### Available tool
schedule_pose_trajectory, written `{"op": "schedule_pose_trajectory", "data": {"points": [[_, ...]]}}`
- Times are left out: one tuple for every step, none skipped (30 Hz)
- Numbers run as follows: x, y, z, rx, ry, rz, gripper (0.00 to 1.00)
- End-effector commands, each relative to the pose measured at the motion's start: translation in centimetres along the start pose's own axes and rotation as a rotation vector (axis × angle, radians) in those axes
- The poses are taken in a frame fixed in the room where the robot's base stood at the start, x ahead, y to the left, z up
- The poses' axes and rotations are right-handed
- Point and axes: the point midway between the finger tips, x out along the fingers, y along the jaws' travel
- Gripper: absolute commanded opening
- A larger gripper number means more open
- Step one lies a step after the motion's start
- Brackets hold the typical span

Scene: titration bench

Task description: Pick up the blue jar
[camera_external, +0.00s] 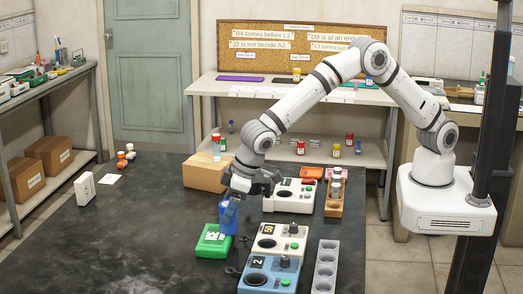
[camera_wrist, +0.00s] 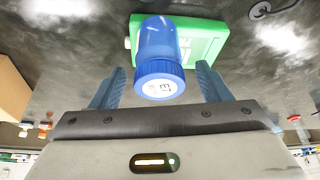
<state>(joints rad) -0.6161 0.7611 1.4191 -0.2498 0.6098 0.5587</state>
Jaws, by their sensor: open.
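A blue jar (camera_external: 228,219) stands on the dark bench beside a green box. In the wrist view the blue jar (camera_wrist: 160,55) shows its ridged cap with a white label on top, between my gripper's two blue-grey fingers. My gripper (camera_wrist: 158,88) is open, with a finger on either side of the jar and visible gaps to it. In the external view my gripper (camera_external: 231,205) is low over the jar and partly covers it.
The green box (camera_external: 214,240) lies close to the jar. White and blue devices (camera_external: 281,242) stand to the right, with a grey rack (camera_external: 325,266) beyond them. A cardboard box (camera_external: 206,172) sits behind.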

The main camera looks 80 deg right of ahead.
Motion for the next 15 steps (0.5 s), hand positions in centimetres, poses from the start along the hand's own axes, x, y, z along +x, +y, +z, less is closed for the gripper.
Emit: {"op": "schedule_pose_trajectory", "data": {"points": [[0.23,0.01,-0.04,0.000,0.000,0.000,0.70],[0.34,0.00,-0.04,0.000,0.001,0.000,0.70],[0.44,0.00,-0.03,0.000,0.001,-0.001,0.70],[0.47,0.00,-0.03,0.000,0.001,-0.001,0.70],[0.48,0.00,-0.03,0.001,0.002,-0.001,0.70],[0.48,0.00,-0.02,0.001,0.001,-0.001,0.70],[0.48,0.00,-0.02,0.001,0.001,-0.001,0.70],[0.48,0.01,-0.01,0.001,0.001,-0.001,0.70],[0.48,0.01,-0.01,0.001,0.001,-0.001,0.69],[0.48,0.01,0.00,0.001,0.001,-0.001,0.66],[0.48,0.01,0.00,0.001,0.001,-0.001,0.64],[0.47,0.01,0.00,0.001,0.001,-0.001,0.60],[0.47,0.01,0.00,0.001,0.001,-0.001,0.58],[0.47,0.01,0.00,0.001,0.001,-0.001,0.56],[0.46,0.01,0.00,0.001,0.001,-0.001,0.52]]}}
